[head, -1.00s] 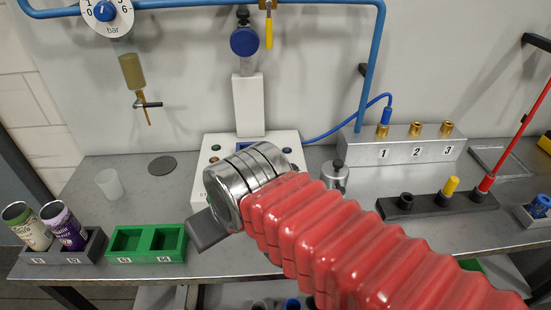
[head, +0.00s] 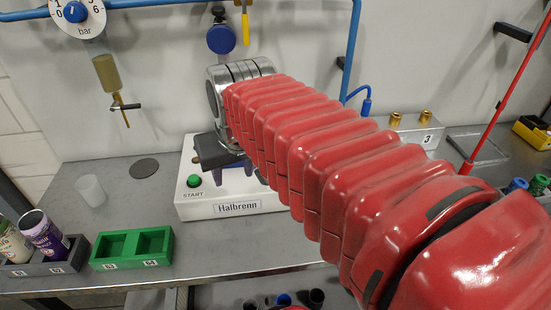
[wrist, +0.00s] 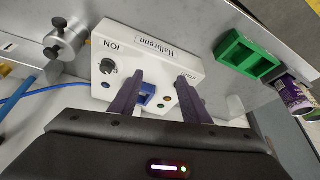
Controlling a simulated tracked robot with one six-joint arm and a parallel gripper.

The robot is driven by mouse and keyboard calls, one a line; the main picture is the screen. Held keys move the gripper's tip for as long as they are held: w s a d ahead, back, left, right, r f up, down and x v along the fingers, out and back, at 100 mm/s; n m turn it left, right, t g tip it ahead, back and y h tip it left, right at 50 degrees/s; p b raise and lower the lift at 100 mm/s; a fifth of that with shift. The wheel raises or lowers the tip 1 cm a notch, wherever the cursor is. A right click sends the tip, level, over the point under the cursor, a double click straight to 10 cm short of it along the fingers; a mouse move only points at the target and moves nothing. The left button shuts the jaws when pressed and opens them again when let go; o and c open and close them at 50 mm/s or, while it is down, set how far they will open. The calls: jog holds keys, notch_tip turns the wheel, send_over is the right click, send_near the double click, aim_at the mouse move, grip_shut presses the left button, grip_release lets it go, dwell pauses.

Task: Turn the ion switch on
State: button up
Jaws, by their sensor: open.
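The white machine box labelled Halbrenn (head: 205,211) stands on the grey bench and shows upside down in the wrist view (wrist: 170,58). The ION switch (wrist: 107,66), a dark round knob beside the ION label, is on its top face. In the head view my arm hides the switch. My gripper (wrist: 160,85) is open and empty, with its two dark fingers over the box. The knob lies outside the fingers, left of the left finger in the wrist view. In the head view my gripper (head: 218,152) hangs over the box's top.
A green START button (head: 193,181) is on the box's left. A green two-slot holder (head: 118,262) and a grey holder with cans (head: 62,264) stand front left. A clear cup (head: 90,190) stands behind them. A metal fitting (wrist: 66,40) is near the box.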

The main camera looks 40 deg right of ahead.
jog(key=d+r+m+g+h, duration=0.1)
jog(key=d+r+m, duration=0.1)
jog(key=d, duration=1.1)
jog(key=shift+w+r+m, duration=0.35)
jog(key=shift+m, duration=0.35)
jog(key=shift+d, duration=0.1)
jog(key=x, duration=1.3)
jog(key=shift+w+f, duration=0.1)
jog(key=shift+f, duration=0.3)
